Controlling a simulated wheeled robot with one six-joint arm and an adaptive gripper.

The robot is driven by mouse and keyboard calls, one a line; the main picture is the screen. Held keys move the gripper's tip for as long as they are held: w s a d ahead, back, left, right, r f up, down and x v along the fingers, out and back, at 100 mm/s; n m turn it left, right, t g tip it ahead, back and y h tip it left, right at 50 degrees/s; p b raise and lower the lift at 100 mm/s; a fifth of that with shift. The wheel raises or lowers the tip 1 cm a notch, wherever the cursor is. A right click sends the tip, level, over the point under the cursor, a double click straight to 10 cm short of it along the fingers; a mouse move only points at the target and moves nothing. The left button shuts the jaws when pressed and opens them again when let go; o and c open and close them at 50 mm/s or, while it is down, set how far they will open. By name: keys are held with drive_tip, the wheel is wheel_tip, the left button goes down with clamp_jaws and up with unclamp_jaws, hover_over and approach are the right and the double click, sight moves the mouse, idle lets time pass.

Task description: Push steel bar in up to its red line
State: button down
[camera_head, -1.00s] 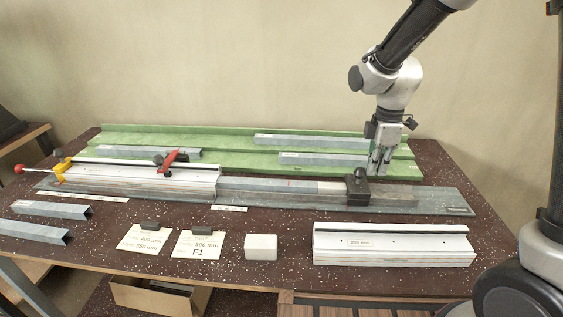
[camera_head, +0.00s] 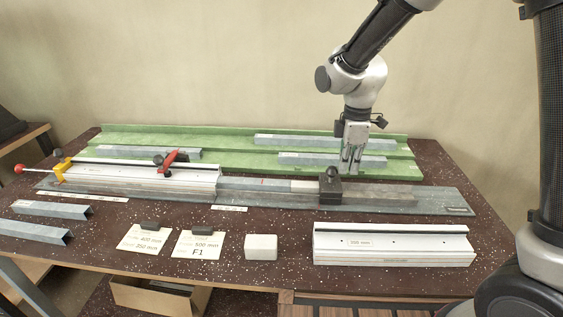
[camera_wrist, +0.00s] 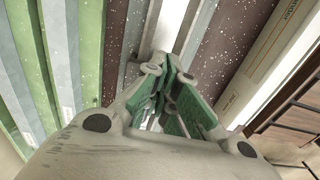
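The steel bar (camera_head: 255,184) lies along the grey base rail, its left end at the white aluminium profile (camera_head: 140,178). A faint red mark shows on the bar's top a little right of the profile's end. A black block with a round knob (camera_head: 330,188) stands at the bar's right end. My gripper (camera_head: 351,170) points down just right of and behind this block; I cannot tell if they touch. In the wrist view its green-padded fingers (camera_wrist: 172,90) are close together with nothing seen held between them. The fingers hide the block there.
A red-handled clamp (camera_head: 170,160) and a yellow stop (camera_head: 62,170) sit at the left. Green racks (camera_head: 225,137) with spare bars lie behind. Another white profile (camera_head: 395,256), a pale block (camera_head: 261,247) and label cards (camera_head: 197,246) are in front. The base rail's right end (camera_head: 440,203) is clear.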

hover_over(304, 184)
drive_tip(key=shift+w+a, duration=0.1)
drive_tip(key=shift+a, duration=0.1)
idle(1.0)
drive_tip(key=shift+a, duration=0.5)
idle(0.5)
drive_tip(key=shift+d, duration=0.75)
wheel_tip(304, 184, up, 7)
idle(0.5)
